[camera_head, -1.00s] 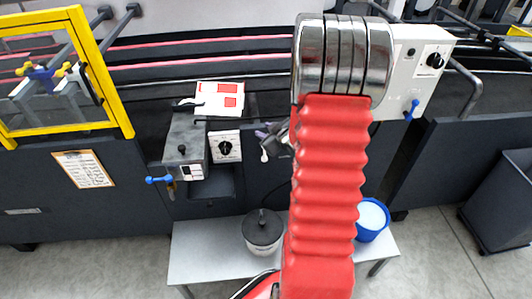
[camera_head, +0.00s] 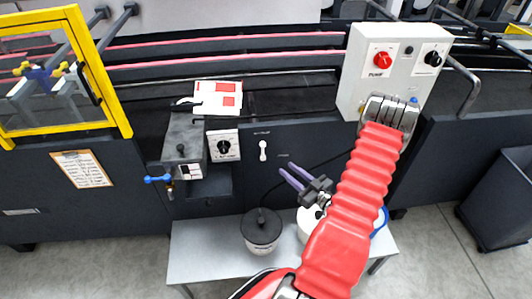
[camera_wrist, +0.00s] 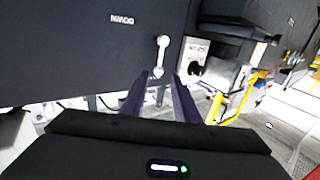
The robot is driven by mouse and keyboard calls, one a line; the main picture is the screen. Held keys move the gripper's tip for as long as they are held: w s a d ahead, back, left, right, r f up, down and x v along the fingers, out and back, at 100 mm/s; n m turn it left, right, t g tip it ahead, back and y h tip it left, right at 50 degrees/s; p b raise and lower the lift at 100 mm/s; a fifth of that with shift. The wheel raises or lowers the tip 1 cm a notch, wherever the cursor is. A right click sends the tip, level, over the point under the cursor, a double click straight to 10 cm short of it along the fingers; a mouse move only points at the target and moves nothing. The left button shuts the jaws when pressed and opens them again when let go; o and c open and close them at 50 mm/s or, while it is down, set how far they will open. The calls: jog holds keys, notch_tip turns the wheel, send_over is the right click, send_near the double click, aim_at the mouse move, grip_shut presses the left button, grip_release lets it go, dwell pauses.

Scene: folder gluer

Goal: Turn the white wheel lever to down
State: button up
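The white wheel lever (camera_head: 263,151) is a small white handle on the dark machine front, right of a white box with a black dial. It stands roughly vertical in the head view. The wrist view shows the lever (camera_wrist: 161,55) upright in the picture, just beyond the fingertips. My gripper (camera_head: 286,169) has two purple fingers, below and right of the lever in the head view. In the wrist view my gripper (camera_wrist: 160,76) is open, with a gap between the fingers and nothing held. The fingers look apart from the lever.
The dial box (camera_head: 223,146) is left of the lever. A blue-handled valve (camera_head: 160,179) is further left. A white control box (camera_head: 392,68) with a red knob is at upper right. Below, a grey bench (camera_head: 205,245) holds a black-lidded pot (camera_head: 262,231).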

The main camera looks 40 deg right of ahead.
aim_at(263, 151)
jog(key=shift+s, duration=0.2)
jog(key=w, duration=1.4)
jog(key=shift+c, duration=0.5)
grip_shut()
dwell(0.3)
